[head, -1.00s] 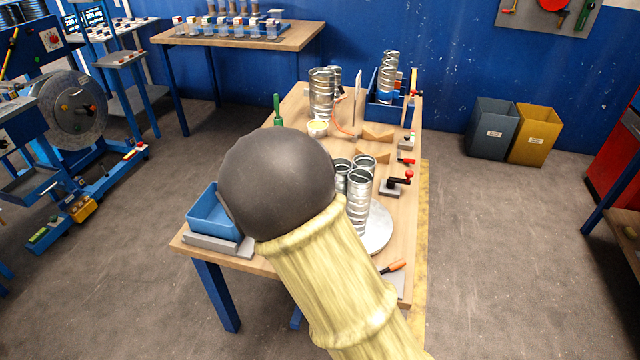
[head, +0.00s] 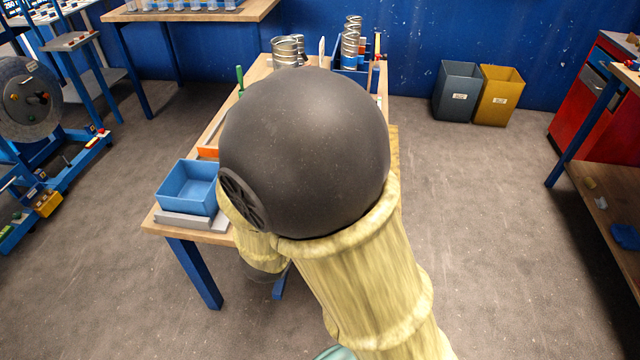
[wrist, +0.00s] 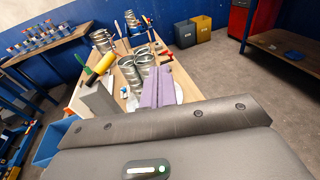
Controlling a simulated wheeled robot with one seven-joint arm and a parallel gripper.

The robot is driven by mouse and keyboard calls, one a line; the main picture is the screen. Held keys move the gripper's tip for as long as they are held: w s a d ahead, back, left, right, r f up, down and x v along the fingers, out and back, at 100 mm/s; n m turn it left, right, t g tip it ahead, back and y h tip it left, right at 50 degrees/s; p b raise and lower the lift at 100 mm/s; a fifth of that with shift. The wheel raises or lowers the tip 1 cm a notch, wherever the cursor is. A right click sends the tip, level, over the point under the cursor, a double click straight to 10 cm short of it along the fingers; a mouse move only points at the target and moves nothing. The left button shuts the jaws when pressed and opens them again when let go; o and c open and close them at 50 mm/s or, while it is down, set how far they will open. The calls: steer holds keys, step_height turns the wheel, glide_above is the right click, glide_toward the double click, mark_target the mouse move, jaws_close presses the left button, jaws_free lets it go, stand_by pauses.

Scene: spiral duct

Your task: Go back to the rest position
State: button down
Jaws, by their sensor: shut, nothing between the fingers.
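My gripper (wrist: 157,76) shows in the wrist view as two pale purple fingers side by side, shut and empty, projecting beyond the grey hand body. Behind them stand several silver spiral duct pieces (wrist: 142,63) on the wooden workbench (head: 165,221); I cannot tell the exact gap between fingers and ducts. In the head view my dark round joint and yellowish arm links cover the middle of the bench and hide the gripper. More spiral duct (head: 285,50) stands at the bench's far end.
A blue bin (head: 188,187) sits at the bench's near left corner. A blue holder (head: 350,72) with ducts stands at the far end. Grey (head: 454,90) and yellow (head: 498,95) bins stand by the wall. A red cabinet (head: 596,95) is at right. Floor right of the bench is open.

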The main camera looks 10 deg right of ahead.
steer(key=shift+s+d, duration=0.1)
steer(key=shift+s, duration=0.45)
steer(key=s+d+f+m+g+y+p, duration=0.2)
steer(key=s+d+f+m+g+p, duration=0.3)
steer(key=s+d+m+g, duration=1)
steer(key=w+a+r+m+t+y+p, duration=0.3)
steer(key=w+a+m+y, duration=0.2)
steer(key=m, duration=0.9)
steer(key=shift+w+a+r+m+y, duration=0.35)
steer(key=shift+a+y, duration=0.45)
steer(key=shift+a, duration=0.45)
